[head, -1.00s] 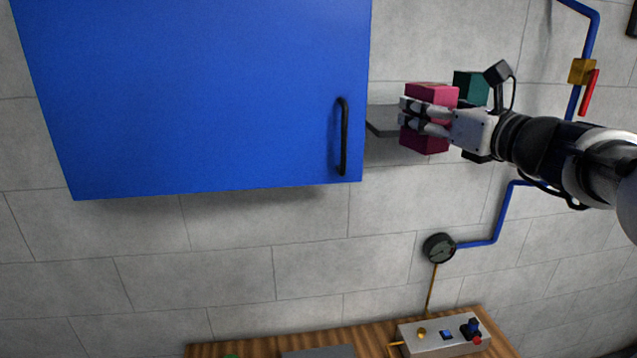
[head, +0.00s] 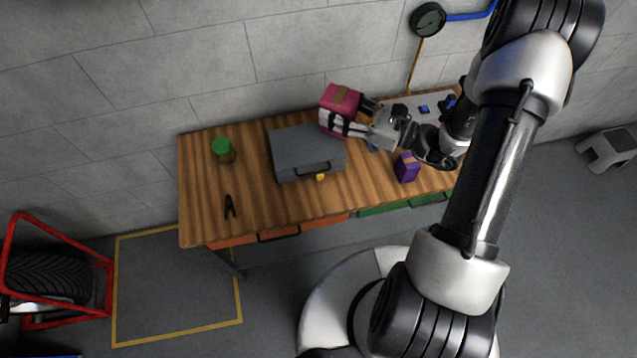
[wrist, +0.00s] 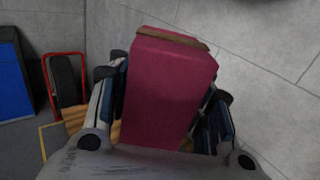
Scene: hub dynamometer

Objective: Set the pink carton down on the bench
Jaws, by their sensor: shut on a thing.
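The pink carton (head: 342,97) with a brown tape strip on top is held between the fingers of my gripper (head: 346,121). In the head view it appears over the right end of a grey case; I cannot tell its exact height above it. In the wrist view the carton (wrist: 168,90) fills the space between the two fingers of my gripper (wrist: 165,105), and it is slightly tilted in the picture.
A closed grey case (head: 295,150) sits mid-bench. A green-lidded jar (head: 223,150) and black pliers (head: 230,206) are at left. A purple carton (head: 407,168) stands right of the case. A control box (head: 432,103) is at the back right. A red tyre rack (head: 60,265) stands on the floor at left.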

